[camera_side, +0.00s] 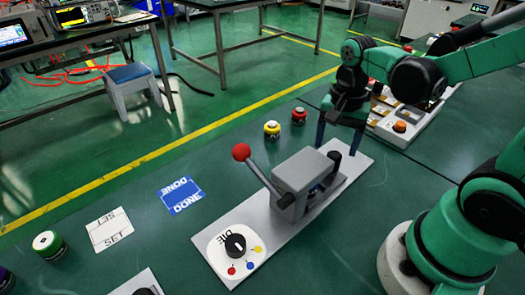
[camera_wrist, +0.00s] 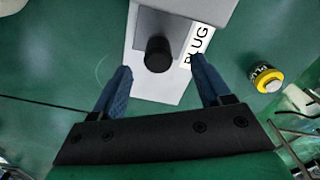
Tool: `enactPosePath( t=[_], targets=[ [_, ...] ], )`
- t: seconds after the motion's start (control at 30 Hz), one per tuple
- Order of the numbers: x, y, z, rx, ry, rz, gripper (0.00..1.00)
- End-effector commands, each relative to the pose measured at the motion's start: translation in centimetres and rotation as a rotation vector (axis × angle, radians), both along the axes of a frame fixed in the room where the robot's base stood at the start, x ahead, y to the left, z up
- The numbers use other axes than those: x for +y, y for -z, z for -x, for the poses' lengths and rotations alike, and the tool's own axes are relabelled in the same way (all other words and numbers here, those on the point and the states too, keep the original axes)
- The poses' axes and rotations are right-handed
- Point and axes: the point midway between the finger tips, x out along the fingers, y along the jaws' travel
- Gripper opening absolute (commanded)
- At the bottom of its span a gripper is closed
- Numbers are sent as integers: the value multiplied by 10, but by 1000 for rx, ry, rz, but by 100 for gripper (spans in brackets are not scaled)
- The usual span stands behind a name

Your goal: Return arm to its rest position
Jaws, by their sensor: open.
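My gripper (camera_side: 338,148) is open and empty at the far end of the grey press machine (camera_side: 301,178). In the wrist view its two blue fingers (camera_wrist: 160,66) stand apart on either side of a black round knob (camera_wrist: 159,55). The fingers do not visibly touch the knob. In the side view the knob (camera_side: 335,157) shows between the fingers at the machine's end. My arm reaches in from the right, with the gripper pointing down.
The machine has a red-balled lever (camera_side: 241,152) and a dial panel (camera_side: 236,254). Yellow (camera_side: 272,130) and red (camera_side: 299,116) cylinders stand behind it. A control panel (camera_side: 400,125) is behind.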

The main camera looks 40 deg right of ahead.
Motion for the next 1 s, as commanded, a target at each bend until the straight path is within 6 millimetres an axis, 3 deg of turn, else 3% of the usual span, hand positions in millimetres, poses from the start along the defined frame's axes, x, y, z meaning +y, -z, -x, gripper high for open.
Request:
enactPosePath(
  t=[0.27,0.47,0.7,0.83,1.0],
  targets=[
    [3,-3,-3,-20,-52,7,70],
    [24,-30,-22,-203,-482,87,70],
    [44,-52,-24,-455,-910,252,70],
    [51,-58,-25,-531,-1042,324,70],
    [53,-61,-26,-558,-1088,352,70]
  ],
)
